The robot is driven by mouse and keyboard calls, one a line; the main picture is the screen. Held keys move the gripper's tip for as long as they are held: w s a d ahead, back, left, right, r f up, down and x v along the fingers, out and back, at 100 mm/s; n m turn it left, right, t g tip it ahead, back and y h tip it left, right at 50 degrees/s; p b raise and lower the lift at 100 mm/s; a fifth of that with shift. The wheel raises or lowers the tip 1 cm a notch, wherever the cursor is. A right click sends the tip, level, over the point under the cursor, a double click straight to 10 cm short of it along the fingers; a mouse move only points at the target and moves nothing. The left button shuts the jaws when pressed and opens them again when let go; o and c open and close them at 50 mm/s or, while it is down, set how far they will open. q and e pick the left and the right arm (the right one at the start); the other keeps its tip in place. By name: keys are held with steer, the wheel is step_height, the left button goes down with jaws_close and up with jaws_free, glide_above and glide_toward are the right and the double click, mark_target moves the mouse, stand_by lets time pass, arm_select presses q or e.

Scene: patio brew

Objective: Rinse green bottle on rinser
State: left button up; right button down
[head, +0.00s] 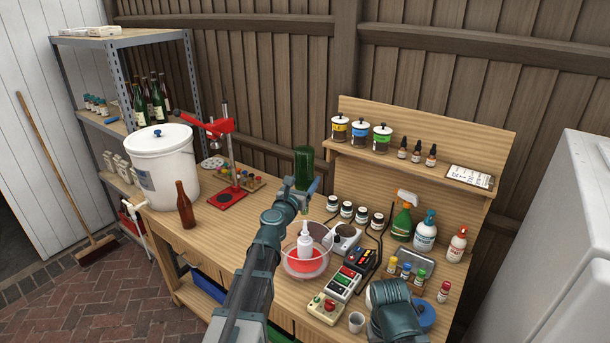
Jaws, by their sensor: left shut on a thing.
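The green bottle (304,163) is held up above the back of the bench, its wide end at the top. The rinser (305,262), a clear bowl with a red inside and a white upright piece in the middle, stands on the bench below and nearer than the bottle. The bottle is apart from it. My right arm shows at the lower right, over the bench's front; its gripper fingers do not show.
A brown bottle (185,206) and white bucket (162,165) stand left, near a red capper (229,165). Right of the rinser are a control box (343,284), small jars (347,209) and spray bottles (402,222). A shelf (400,155) rises behind.

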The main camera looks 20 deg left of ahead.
arm_select(q)
steer(key=shift+s+r+p, duration=2.2)
steer(key=shift+s+r, duration=0.15)
steer(key=shift+s, duration=2.35)
steer(key=w+r+m+p, duration=0.1)
steer(key=w+r+p, duration=0.2)
steer(key=w+r+m+p, duration=0.2)
steer(key=w+r+p, duration=0.1)
steer(key=r+p, duration=0.1)
steer(key=w+r+m+p, duration=0.2)
steer(key=w+r+p, duration=0.1)
steer(key=r+p, duration=0.1)
steer(key=shift+w+a+r, duration=0.15)
steer(key=shift+w, duration=0.05)
steer(key=shift+w+r+m+p, duration=0.3)
steer(key=shift+w+p, duration=0.05)
steer(key=shift+p, duration=0.1)
